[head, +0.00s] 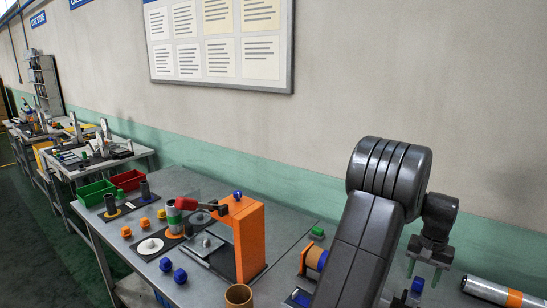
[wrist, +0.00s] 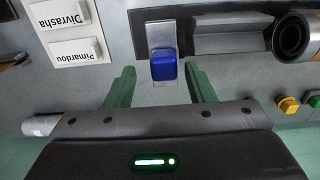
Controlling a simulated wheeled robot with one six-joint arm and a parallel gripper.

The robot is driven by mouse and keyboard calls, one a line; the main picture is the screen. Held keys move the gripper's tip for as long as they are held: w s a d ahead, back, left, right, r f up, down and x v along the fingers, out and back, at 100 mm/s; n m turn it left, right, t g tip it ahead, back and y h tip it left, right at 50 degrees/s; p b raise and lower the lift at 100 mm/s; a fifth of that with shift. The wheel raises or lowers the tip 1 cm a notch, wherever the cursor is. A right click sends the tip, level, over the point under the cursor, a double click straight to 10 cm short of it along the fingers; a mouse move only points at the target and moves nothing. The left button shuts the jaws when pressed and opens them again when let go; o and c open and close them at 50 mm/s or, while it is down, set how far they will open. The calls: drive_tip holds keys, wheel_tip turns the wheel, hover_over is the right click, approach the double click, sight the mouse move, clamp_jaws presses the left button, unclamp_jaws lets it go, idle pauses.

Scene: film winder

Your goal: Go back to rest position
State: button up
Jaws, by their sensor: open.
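My gripper (head: 425,270) is at the right of the head view, pointing down over the right part of the bench, at the end of my dark grey arm. Its two green fingers are apart with nothing clamped between them. In the wrist view a blue block or knob (wrist: 164,68) on a pale metal strip (wrist: 161,36) shows in the gap between the fingers. I cannot tell how far below the fingertips it lies. A blue piece (head: 417,286) also shows just below the gripper in the head view.
The grey bench (head: 190,180) carries an orange press (head: 250,240) with a red-black lever, a brown cup (head: 239,296), and red (head: 127,180) and green (head: 96,192) bins. A dark tube (wrist: 290,35) lies right of the fingers. A wall (head: 330,130) stands behind.

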wheel_tip(320, 180, down, 2)
drive_tip(key=shift+w+a+f, duration=0.15)
drive_tip(key=shift+a+f, duration=0.05)
idle(0.3)
